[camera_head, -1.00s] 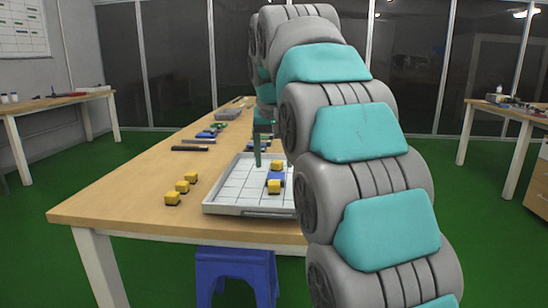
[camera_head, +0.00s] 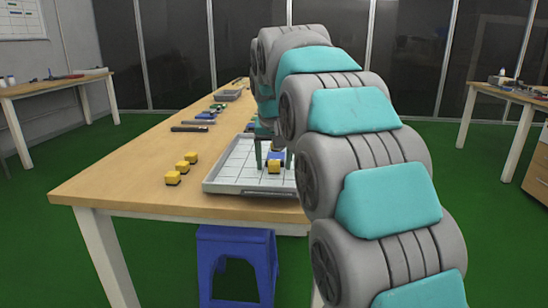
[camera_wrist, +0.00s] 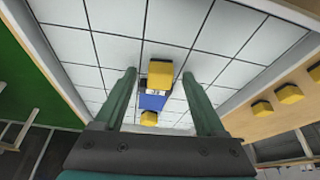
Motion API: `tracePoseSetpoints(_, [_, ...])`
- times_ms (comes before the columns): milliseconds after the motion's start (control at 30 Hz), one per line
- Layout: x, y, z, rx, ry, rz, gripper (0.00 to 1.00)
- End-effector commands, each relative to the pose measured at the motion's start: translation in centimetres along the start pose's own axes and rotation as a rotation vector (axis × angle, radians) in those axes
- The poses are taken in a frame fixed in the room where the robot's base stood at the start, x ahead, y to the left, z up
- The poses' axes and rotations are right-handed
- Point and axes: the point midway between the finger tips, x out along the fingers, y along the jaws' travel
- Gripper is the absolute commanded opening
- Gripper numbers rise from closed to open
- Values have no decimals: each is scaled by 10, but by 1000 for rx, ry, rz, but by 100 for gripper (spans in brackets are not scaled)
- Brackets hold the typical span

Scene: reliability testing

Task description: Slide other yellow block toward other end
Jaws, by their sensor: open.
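A white gridded tray (camera_head: 224,180) sits on the wooden table. In it, a blue block (camera_wrist: 152,102) lies between two yellow blocks in the wrist view. One yellow block (camera_wrist: 160,74) is up between my fingertips; the other yellow block (camera_wrist: 149,118) is nearer my palm. In the head view the near yellow block (camera_head: 274,167) shows with a bit of blue behind it; the far one is hidden by my gripper. My gripper (camera_wrist: 158,75) is open, its fingers either side of the block row, with gaps showing. It also shows in the head view (camera_head: 274,163).
Several loose yellow blocks (camera_head: 182,167) lie in a row on the table left of the tray. Dark tools (camera_head: 190,129) and a grey tray (camera_head: 229,95) lie farther back. A blue stool (camera_head: 236,262) stands under the table edge. The table's front left is clear.

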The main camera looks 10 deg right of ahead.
Motion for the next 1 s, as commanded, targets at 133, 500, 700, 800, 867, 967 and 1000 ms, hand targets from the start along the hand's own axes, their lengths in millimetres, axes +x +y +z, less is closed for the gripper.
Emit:
tracePoseSetpoints(133, [0, 0, 0, 0, 0, 0, 65])
tracePoseSetpoints(500, [0, 0, 0, 0, 0, 0, 23])
tracePoseSetpoints(700, [0, 0, 0, 0, 0, 0, 0])
tracePoseSetpoints(800, [0, 0, 0, 0, 0, 0, 0])
tracePoseSetpoints(867, [0, 0, 0, 0, 0, 0, 0])
tracePoseSetpoints(967, [0, 0, 0, 0, 0, 0, 0])
tracePoseSetpoints(1000, [0, 0, 0, 0, 0, 0, 39])
